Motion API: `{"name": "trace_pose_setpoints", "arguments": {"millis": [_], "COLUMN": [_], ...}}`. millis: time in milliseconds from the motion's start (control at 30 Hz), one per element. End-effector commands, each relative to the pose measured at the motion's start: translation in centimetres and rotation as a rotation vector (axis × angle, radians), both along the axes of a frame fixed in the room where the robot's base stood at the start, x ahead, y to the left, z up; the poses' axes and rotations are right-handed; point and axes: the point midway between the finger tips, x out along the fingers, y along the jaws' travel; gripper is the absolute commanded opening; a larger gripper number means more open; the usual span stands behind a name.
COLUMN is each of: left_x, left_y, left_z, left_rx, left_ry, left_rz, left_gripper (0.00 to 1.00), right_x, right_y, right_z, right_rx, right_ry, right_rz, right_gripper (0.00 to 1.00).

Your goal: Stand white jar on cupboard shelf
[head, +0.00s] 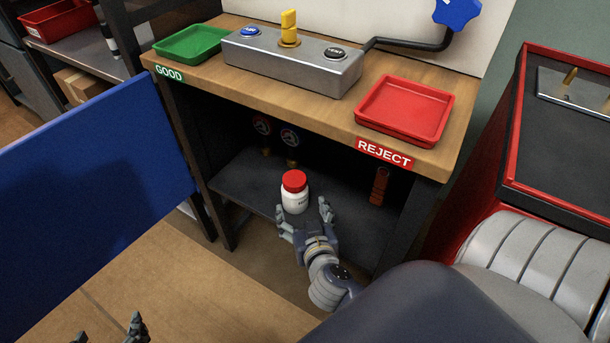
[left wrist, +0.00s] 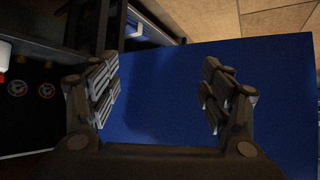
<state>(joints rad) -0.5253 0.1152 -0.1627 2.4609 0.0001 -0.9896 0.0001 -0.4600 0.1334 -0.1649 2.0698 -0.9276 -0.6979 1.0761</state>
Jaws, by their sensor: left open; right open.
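The white jar (head: 295,198) with a red lid stands upright on the dark cupboard shelf (head: 245,180) under the wooden bench, near the shelf's front. My right gripper (head: 304,216) is open just in front of the jar, with a finger towards either side of its base. I cannot tell whether the fingers touch it. My left gripper (head: 112,330) shows only its fingertips at the bottom left edge. In the left wrist view the left gripper (left wrist: 160,90) is open and empty before a blue panel. A white and red patch at that view's left edge looks like the jar.
Two gauges (head: 289,138) stand at the back of the shelf, and a dark red object (head: 379,186) stands at its right. The bench top (head: 345,110) overhangs the shelf. A blue panel (head: 100,165) is at left, a red-edged cabinet (head: 500,140) at right.

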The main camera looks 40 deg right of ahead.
Motion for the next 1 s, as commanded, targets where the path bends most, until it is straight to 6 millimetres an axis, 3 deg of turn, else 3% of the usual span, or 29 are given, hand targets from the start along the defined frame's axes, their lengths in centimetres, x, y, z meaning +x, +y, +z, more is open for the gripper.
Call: {"name": "trace_pose_setpoints", "arguments": {"millis": [133, 467, 800, 1000], "left_x": [-0.6, -1.0, -1.0, -1.0], "left_y": [0.3, 0.4, 0.4, 0.4], "left_z": [-0.6, -0.9, -0.9, -0.9], "left_rx": [0.010, 0.014, 0.015, 0.015], "left_ry": [0.041, 0.062, 0.061, 0.061], "left_rz": [0.003, 0.005, 0.006, 0.006], "left_gripper": [0.72, 0.72, 0.72, 0.72], "right_x": [-1.9, -3.1, -5.1, -6.0], "right_y": [0.8, 1.9, 9.5, 11.7], "right_z": [0.7, 1.6, 3.5, 4.3], "right_rx": [0.002, 0.013, 0.029, 0.016], "right_ry": [0.001, 0.100, 0.330, 0.351], "right_rz": [0.001, 0.045, 0.449, 0.578], "right_gripper": [0.77, 0.77, 0.77, 0.77]}}
